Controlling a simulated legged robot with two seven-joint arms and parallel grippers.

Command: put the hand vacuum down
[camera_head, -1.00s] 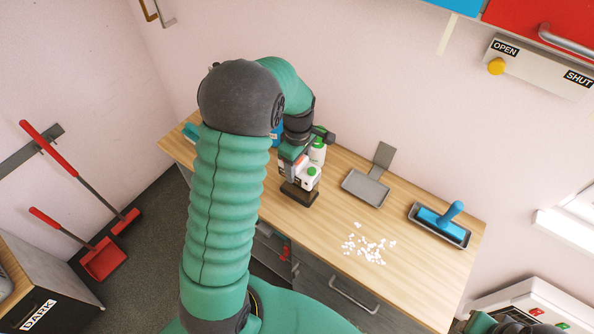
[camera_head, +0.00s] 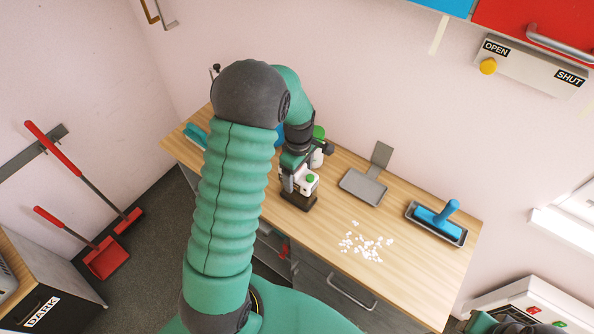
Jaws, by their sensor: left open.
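The hand vacuum (camera_head: 308,184) is white with a green button and a dark base. My left gripper (camera_head: 292,177) is at the vacuum's upper part, reaching down from above. Its jaws are open; my own wrist hides part of them and of the vacuum's back, so I cannot tell if they touch it. A green and dark part at the bottom right edge (camera_head: 512,328) looks like my right gripper, mostly cut off.
White crumbs (camera_head: 366,247) lie on the worktop (camera_head: 420,285). A green-capped white bottle (camera_head: 318,150) stands behind the vacuum. The front right worktop is clear.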

